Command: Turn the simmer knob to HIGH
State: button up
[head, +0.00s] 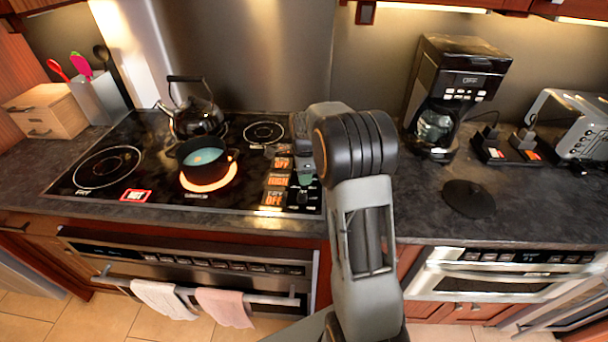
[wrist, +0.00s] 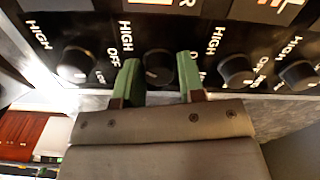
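The stove's control panel (head: 275,185) runs along the right of the cooktop, with orange displays, several reading OFF and one HIGH. In the wrist view a row of black knobs carries HIGH and OFF lettering. My gripper (wrist: 160,80) is open, with green fingers either side of one black knob (wrist: 158,66); contact is unclear. Other knobs sit to the left (wrist: 76,65) and right (wrist: 237,70). Which knob is the simmer knob cannot be read. In the head view my gripper (head: 303,180) is over the panel, and my arm hides part of it.
A black pot (head: 203,168) stands on a glowing red burner, left of my gripper. A kettle (head: 195,115) is behind it. A coffee maker (head: 455,85), black chargers and a toaster (head: 575,130) stand on the right counter. Towels (head: 225,306) hang on the oven handle below.

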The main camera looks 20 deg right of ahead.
jog(key=o, duration=0.3)
jog(key=shift+o, duration=0.2)
notch_tip(320, 180, up, 14)
dwell(0.5)
jog(key=shift+f, duration=0.15)
dwell(0.3)
jog(key=s+a+f+n+t, duration=0.2)
jog(key=s+a+n, duration=0.3)
jog(key=s+n, duration=0.5)
jog(key=s+a+f+n+t, duration=0.1)
jog(key=s+a+f+n, duration=0.1)
jog(key=s+a+n, duration=0.4)
jog(key=s+n, duration=0.5)
jog(key=s, duration=0.1)
jog(key=shift+t, duration=0.4)
